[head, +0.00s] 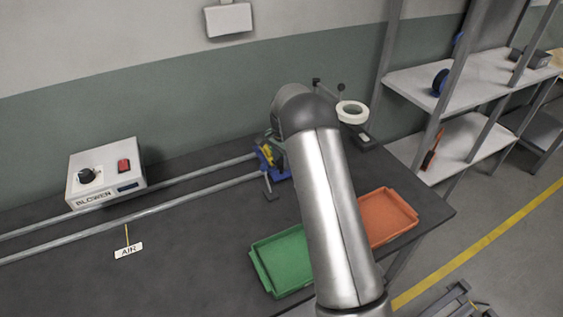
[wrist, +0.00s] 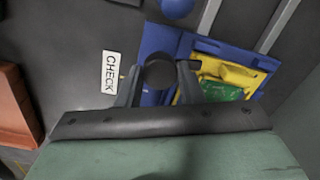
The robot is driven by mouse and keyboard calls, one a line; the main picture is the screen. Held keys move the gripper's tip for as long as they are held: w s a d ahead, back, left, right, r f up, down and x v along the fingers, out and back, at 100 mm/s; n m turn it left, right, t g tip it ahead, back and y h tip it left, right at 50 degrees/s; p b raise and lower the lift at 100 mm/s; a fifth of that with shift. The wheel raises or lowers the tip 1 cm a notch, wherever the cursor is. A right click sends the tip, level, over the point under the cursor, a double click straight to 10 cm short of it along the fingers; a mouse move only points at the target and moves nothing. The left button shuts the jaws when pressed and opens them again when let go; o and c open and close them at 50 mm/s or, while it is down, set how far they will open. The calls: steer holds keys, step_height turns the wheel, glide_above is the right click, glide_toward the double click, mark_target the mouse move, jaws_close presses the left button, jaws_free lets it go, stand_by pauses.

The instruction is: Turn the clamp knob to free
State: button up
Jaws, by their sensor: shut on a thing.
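The clamp knob (wrist: 160,71) is a dark round knob on a blue fixture (wrist: 157,40) in the wrist view. My gripper (wrist: 159,84) has one finger on each side of the knob and is shut on it. In the head view the blue fixture (head: 265,163) shows only partly beside my arm; my arm hides the knob and gripper there. The direction the knob points cannot be told.
Two grey rails (head: 150,212) run left from the fixture. A white box (head: 105,173) with a dial stands at the back left. A green tray (head: 282,262) and an orange tray (head: 387,217) flank my arm. A CHECK label (wrist: 110,72) lies left of the fixture.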

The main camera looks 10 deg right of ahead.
steer(key=n+b, duration=0.2)
steer(key=n, duration=0.2)
steer(key=n+b, duration=0.1)
steer(key=n, duration=0.3)
steer(key=n+b, duration=0.1)
steer(key=n, duration=0.3)
steer(key=shift+w, duration=0.1)
steer(key=shift+n+g, duration=0.3)
steer(key=shift+n, duration=1.5)
steer(key=shift+r, duration=0.1)
steer(key=o, duration=1)
step_height(320, 180, up, 17)
steer(key=shift+d+r, duration=0.2)
